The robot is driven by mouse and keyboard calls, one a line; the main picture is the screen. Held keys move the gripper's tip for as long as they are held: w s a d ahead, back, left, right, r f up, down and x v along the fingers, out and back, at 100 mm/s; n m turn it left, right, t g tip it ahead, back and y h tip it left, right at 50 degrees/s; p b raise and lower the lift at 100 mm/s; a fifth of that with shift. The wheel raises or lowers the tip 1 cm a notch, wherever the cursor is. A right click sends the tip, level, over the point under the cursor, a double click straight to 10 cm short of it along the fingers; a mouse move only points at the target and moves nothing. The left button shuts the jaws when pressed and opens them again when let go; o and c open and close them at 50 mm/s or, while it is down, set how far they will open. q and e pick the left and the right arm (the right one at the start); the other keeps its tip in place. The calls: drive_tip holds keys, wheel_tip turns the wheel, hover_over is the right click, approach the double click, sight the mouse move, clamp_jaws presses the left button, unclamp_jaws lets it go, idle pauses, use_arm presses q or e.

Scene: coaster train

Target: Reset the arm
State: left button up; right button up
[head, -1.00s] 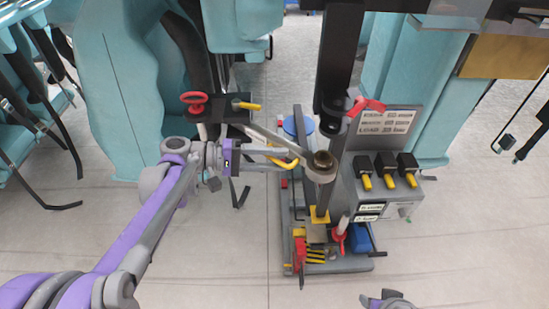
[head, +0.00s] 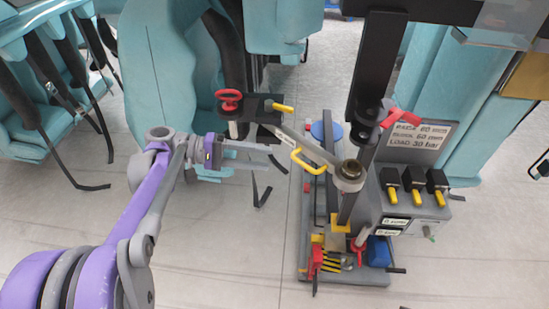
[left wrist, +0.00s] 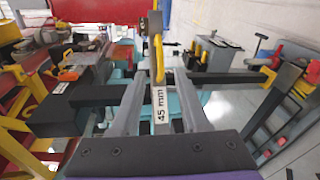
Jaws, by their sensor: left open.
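My left gripper (head: 268,156) is open and empty, to the left of the yellow handle (head: 309,162) and apart from it. The handle sits on a grey bar (head: 318,149) that runs from a black bracket (head: 264,108) to a round collar (head: 349,173) beside the dark upright post. In the left wrist view, the open fingers (left wrist: 160,88) point toward the bar, whose label reads 45 mm (left wrist: 160,108); the yellow handle (left wrist: 159,58) shows beyond it. My right gripper is not visible.
A grey machine base (head: 345,277) carries a panel with several yellow-tipped black switches (head: 415,186), a red clamp (head: 316,262) and a blue block (head: 378,252). Teal seats (head: 170,80) stand behind.

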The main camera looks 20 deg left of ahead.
use_arm(q)
drive_tip(key=shift+a, duration=0.15)
idle(0.3)
drive_tip(key=s+d+f+g+y+p, duration=0.2)
drive_tip(key=s+d+f+y+p, duration=0.2)
drive_tip(key=s+d+f+y, duration=0.3)
drive_tip(key=s+a+f+m+t+y+p, duration=0.1)
drive_tip(key=s+a+f+m+y+p, duration=0.1)
drive_tip(key=s+y, duration=0.2)
drive_tip(key=s+a+f+m+t+y+p, duration=0.1)
drive_tip(key=s+a+m+y, duration=0.1)
drive_tip(key=s+m+y, duration=0.1)
drive_tip(key=shift+s+a+f+y+p, duration=0.15)
drive_tip(key=shift+s+f+y+p, duration=0.4)
drive_tip(key=shift+s, duration=0.85)
drive_tip(key=shift+r, duration=0.2)
